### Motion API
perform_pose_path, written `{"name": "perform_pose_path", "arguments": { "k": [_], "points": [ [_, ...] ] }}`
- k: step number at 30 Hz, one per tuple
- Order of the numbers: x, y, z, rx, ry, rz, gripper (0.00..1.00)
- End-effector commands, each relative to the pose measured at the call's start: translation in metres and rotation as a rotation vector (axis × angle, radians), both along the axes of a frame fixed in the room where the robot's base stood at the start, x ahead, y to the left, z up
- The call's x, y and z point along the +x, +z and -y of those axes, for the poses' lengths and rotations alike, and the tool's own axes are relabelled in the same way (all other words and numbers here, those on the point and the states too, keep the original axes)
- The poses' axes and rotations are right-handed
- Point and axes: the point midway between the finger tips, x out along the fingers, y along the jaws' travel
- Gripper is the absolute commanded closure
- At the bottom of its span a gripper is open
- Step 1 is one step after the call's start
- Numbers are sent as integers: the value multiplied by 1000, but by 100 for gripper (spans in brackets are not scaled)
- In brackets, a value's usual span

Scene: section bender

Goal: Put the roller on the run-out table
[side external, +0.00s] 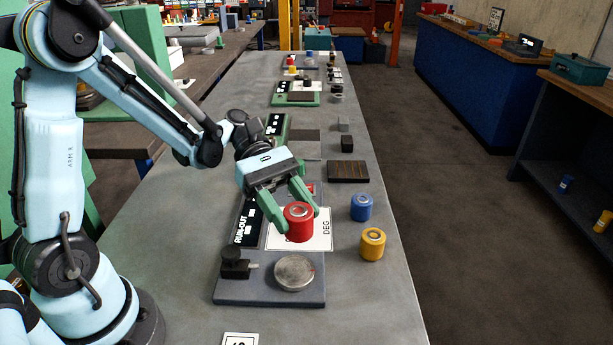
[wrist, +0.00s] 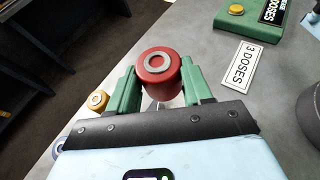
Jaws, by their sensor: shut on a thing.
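My gripper (side external: 294,216) has green fingers shut on a red roller (side external: 299,223), a short cylinder with a pale ring and hole on top. The roller is held upright above the white card of the run-out station. It also shows between the fingers in the wrist view (wrist: 157,66). The run-out table (side external: 236,292), a grey base with a black RUN-OUT label, lies below and in front of the roller in the side view. A round silver disc (side external: 295,272) sits on its front right, with nothing on it. The wrist view does not clearly show the disc.
A blue cylinder (side external: 361,207) and a yellow cylinder (side external: 372,244) stand to the right on the bench. A small black block (side external: 236,263) on a post stands left of the disc. A dark ribbed block (side external: 347,171) lies farther back.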

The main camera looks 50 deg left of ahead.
Motion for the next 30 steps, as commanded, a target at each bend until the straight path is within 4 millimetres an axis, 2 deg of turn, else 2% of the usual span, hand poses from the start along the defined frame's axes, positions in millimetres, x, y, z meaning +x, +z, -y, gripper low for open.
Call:
{"name": "perform_pose_path", "arguments": {
  "k": [6,21,30],
  "points": [
    [-10,-10,-1,-1,-68,0,99],
    [-9,-57,-1,-1,-66,-1,99],
    [-9,-73,-1,-1,-65,-1,99]
  ]
}}
